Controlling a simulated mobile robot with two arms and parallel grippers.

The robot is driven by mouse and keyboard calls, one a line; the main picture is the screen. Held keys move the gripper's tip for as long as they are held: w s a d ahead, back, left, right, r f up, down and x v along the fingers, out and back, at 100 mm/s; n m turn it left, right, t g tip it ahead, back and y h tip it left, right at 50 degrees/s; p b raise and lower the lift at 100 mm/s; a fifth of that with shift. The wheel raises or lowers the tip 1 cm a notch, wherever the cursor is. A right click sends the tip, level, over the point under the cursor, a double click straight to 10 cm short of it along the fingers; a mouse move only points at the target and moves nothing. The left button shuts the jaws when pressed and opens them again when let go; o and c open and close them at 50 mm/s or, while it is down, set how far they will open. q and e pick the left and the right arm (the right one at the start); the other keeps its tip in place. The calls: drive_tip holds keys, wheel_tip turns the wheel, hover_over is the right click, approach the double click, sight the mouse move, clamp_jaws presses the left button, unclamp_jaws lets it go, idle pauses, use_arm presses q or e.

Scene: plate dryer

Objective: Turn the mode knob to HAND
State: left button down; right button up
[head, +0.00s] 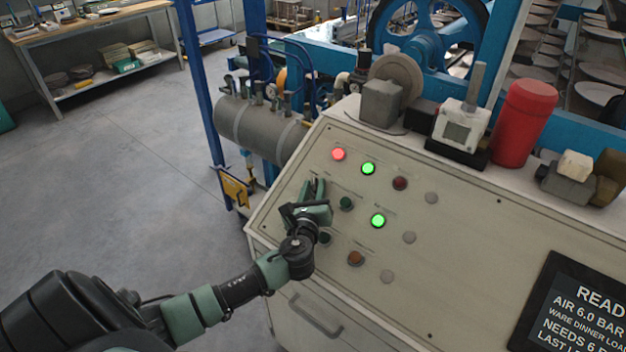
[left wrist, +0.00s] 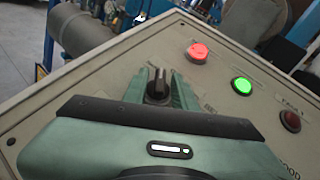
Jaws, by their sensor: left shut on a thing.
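The mode knob (left wrist: 158,85) is a small dark knob with a raised grip on the sloped cream control panel (head: 285,175). In the left wrist view it sits between the two green fingers of my left gripper (left wrist: 160,92), which is shut on it. In the head view my left gripper (head: 315,190) reaches the panel's left part and hides the knob. The knob's label and the HAND mark cannot be read. My right gripper is not in view.
A lit red lamp (head: 338,154) and lit green lamps (head: 368,168) (head: 378,221) are near the gripper. A dark green button (head: 346,203) is close on its right. A red cylinder (head: 524,122) stands on the panel's back ledge. A display (head: 580,310) is at lower right.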

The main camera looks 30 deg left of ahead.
use_arm(q)
drive_tip(key=shift+d+r+n+g+y+p, duration=0.1)
drive_tip(key=shift+n+g+y+p, duration=0.45)
drive_tip(key=shift+n+g+y, duration=0.55)
drive_tip(key=shift+n, duration=0.3)
drive_tip(key=c, duration=1.4)
unclamp_jaws()
drive_tip(key=shift+c, duration=0.2)
drive_tip(key=b+v, duration=0.1)
drive_tip(key=v, duration=0.6)
drive_tip(key=shift+s+d, duration=0.15)
drive_tip(key=shift+s, duration=0.2)
